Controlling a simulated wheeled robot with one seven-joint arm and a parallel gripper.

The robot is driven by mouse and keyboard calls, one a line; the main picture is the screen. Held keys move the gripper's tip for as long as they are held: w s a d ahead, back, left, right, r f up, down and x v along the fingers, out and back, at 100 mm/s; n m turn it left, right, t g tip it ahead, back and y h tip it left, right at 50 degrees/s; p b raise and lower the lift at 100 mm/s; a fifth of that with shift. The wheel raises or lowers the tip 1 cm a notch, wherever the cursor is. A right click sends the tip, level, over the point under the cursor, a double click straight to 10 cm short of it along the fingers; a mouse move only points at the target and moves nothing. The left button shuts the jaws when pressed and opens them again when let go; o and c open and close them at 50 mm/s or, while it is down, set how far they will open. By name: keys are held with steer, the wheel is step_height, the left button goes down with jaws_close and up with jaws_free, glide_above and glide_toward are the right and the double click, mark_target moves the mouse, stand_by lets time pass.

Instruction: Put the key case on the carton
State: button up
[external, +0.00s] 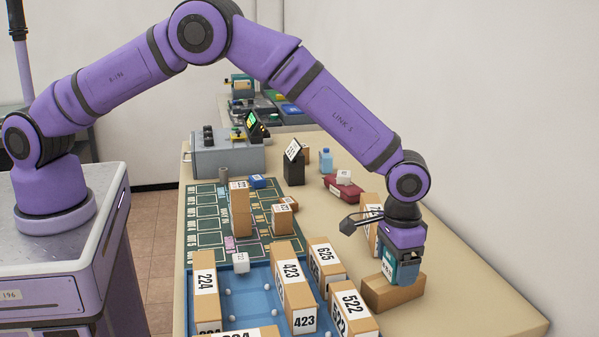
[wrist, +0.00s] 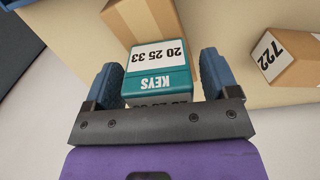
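The key case is a teal block with a white label reading KEYS and 20 25 33. It shows in the wrist view (wrist: 158,68) and under my wrist in the external view (external: 406,270). It sits over the plain brown carton (external: 392,294), apparently resting on its top; the carton also shows in the wrist view (wrist: 143,20). My gripper (wrist: 163,80) points down with its blue fingers on either side of the key case. A narrow gap shows at the right finger, so it looks slightly open. Any contact at the left finger is unclear.
A box labelled 722 (wrist: 290,55) stands near the carton. A blue tray (external: 252,296) with several numbered boxes is left of the carton. A dark red case (external: 343,188) and blue bottle (external: 326,161) stand farther back. The table's right front (external: 480,310) is clear.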

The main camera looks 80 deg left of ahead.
step_height(320, 180, up, 12)
steer(key=shift+a+r, duration=0.1)
steer(key=shift+r, duration=0.15)
steer(key=s+a+r+t, duration=0.1)
steer(key=s+a+r, duration=0.85)
steer(key=r, duration=0.35)
steer(key=s+a+r+t, duration=0.1)
steer(key=s+a+r, duration=0.8)
steer(key=r, duration=0.4)
steer(key=s+a+r+t, duration=0.1)
steer(key=s+a+r, duration=0.1)
steer(key=s+a, duration=0.35)
steer(key=s+a+r+t, duration=0.1)
steer(key=s+a+r, duration=0.15)
steer(key=s, duration=0.65)
steer(key=s+a+f, duration=0.2)
steer(key=s, duration=0.6)
steer(key=s+a+f+t, duration=0.1)
steer(key=s+a+f, duration=0.1)
steer(key=s, duration=0.6)
steer(key=shift+s+a+f, duration=0.2)
steer(key=shift+s+f, duration=0.05)
steer(key=shift+f, duration=0.15)
